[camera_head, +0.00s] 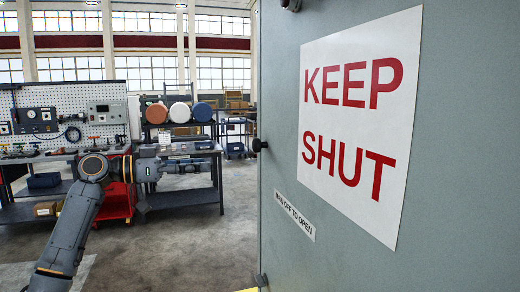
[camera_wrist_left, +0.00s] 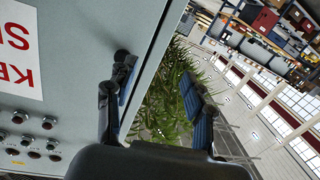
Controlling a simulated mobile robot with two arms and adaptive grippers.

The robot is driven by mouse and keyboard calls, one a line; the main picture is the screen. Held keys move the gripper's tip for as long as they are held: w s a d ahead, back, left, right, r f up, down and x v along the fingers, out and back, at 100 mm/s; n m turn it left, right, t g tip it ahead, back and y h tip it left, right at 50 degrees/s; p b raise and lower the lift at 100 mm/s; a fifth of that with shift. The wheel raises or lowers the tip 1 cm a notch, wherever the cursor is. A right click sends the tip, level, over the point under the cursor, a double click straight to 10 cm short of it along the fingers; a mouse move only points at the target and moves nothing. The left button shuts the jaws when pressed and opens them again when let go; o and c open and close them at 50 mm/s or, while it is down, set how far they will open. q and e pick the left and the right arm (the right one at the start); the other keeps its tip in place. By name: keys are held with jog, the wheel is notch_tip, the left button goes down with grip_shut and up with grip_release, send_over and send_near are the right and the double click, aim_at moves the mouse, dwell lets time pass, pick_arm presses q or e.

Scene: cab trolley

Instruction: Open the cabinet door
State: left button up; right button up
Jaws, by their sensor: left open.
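The grey-green cabinet door (camera_head: 280,90) fills the right of the head view, with a large KEEP SHUT sign and a small label. A black knob (camera_head: 259,145) stands out near its left edge. I cannot tell whether the door stands ajar. My left gripper (camera_head: 210,154) is open, left of the knob in the head view. In the left wrist view the gripper (camera_wrist_left: 157,70) has its fingers spread, with the black knob (camera_wrist_left: 121,54) right beside one fingertip. Whether they touch is unclear. The door (camera_wrist_left: 85,70) lies behind that finger. My right gripper is not in view.
A workbench with a pegboard (camera_head: 70,100) stands at the far left. A rack with coloured drums (camera_head: 179,113) is behind my left gripper. Concrete floor (camera_head: 190,240) is clear between. Green plants (camera_wrist_left: 165,110) and several buttons (camera_wrist_left: 35,140) show in the wrist view.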

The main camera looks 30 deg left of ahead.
aim_at(254, 145)
pick_arm(q)
jog(key=s+d+r+m+h, duration=0.2)
jog(key=s+d+r+m, duration=0.15)
jog(key=r, duration=0.25)
jog(key=shift+n+g, duration=0.3)
jog(key=shift+n, duration=0.15)
jog(key=p+x, duration=0.2)
jog(key=x, duration=0.2)
jog(key=p+x, duration=0.2)
jog(key=x, duration=0.2)
jog(key=p+x, duration=0.2)
jog(key=x, duration=0.2)
jog(key=shift+w+a+f+p, duration=0.15)
jog(key=shift+w+f+p, duration=0.2)
jog(key=shift+w, duration=0.1)
jog(key=shift+w+f, duration=0.1)
jog(key=shift+w, duration=0.1)
jog(key=shift+c, duration=0.4)
grip_shut()
